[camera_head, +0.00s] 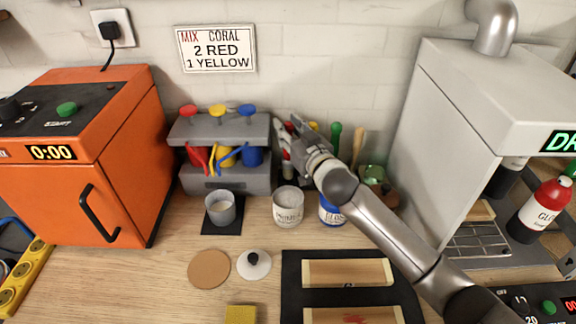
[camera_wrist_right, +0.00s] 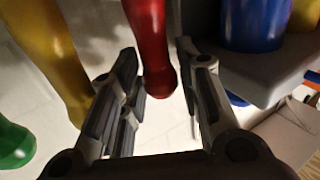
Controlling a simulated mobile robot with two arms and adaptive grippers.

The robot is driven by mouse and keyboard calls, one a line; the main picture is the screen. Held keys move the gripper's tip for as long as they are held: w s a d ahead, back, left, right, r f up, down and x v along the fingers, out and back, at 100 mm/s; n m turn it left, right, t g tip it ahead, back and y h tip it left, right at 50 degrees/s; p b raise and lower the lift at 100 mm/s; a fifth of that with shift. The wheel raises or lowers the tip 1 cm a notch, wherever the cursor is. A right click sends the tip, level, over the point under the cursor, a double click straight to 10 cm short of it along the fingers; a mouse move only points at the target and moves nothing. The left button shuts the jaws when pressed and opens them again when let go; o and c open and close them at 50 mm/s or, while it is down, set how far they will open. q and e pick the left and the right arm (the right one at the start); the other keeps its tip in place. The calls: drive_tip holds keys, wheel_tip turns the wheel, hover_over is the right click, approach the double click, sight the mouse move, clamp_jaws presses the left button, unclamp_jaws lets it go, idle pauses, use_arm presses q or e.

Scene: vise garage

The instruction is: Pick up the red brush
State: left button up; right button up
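The red brush (camera_wrist_right: 150,45) shows in the right wrist view as a glossy red handle. It stands between the two fingers of my right gripper (camera_wrist_right: 158,65), which is open, with gaps visible on both sides of the handle. In the head view my right gripper (camera_head: 291,136) is at the back wall, just right of the grey paint dispenser, and mostly covers the red brush there. The brush's lower end is hidden in the head view. My left gripper is not in view.
A yellow handle (camera_wrist_right: 48,50) and a green handle (camera_wrist_right: 14,143) stand beside the red one. The grey dispenser (camera_head: 222,130) is close on the other side. White (camera_head: 288,207) and blue (camera_head: 331,212) jars stand in front. A grey cabinet (camera_head: 470,95) is at right.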

drive_tip(key=shift+w+a, duration=0.15)
drive_tip(key=shift+w, duration=0.2)
drive_tip(key=shift+r, duration=0.1)
drive_tip(key=shift+s, duration=0.1)
clamp_jaws()
